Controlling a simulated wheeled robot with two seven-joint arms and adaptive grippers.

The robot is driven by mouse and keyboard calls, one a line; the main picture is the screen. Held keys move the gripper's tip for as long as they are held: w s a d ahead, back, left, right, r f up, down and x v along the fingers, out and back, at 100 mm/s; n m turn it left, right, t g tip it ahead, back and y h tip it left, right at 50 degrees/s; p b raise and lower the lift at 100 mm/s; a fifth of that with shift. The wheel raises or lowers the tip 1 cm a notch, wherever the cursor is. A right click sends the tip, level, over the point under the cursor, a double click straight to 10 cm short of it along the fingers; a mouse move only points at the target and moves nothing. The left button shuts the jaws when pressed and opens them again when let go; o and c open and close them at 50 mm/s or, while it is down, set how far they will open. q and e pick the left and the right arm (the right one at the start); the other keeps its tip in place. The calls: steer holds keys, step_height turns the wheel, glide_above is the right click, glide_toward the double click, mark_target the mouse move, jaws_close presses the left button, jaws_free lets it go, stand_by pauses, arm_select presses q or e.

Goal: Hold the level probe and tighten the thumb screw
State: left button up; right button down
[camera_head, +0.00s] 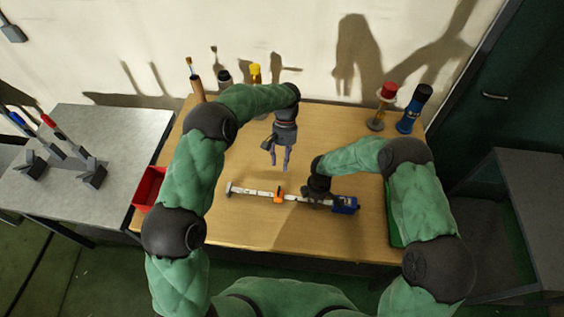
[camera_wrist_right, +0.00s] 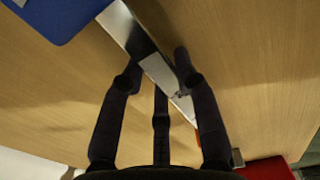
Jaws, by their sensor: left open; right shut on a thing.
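The level probe (camera_head: 250,192) is a long, pale bar lying across the front of the wooden table, with a blue block (camera_head: 345,205) at its right end and an orange piece (camera_head: 278,196) near its middle. My right gripper (camera_head: 312,198) is shut on the bar between these two. The right wrist view shows its fingers (camera_wrist_right: 157,70) on both sides of the bar, with the blue block (camera_wrist_right: 62,14) at upper left. My left gripper (camera_head: 280,167) is open and empty, pointing down above the table behind the orange piece. I cannot make out a separate thumb screw.
A red bin (camera_head: 150,186) sits at the table's left edge. A blue bottle (camera_head: 413,108) and a red-topped item (camera_head: 386,100) stand at the back right. A yellow-topped item (camera_head: 255,74) stands at the back. The table's middle is mostly clear.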

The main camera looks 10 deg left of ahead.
stand_by(0.4)
steer(key=c, duration=0.8)
jaws_free()
steer(key=shift+c, duration=0.2)
step_height(320, 180, up, 12)
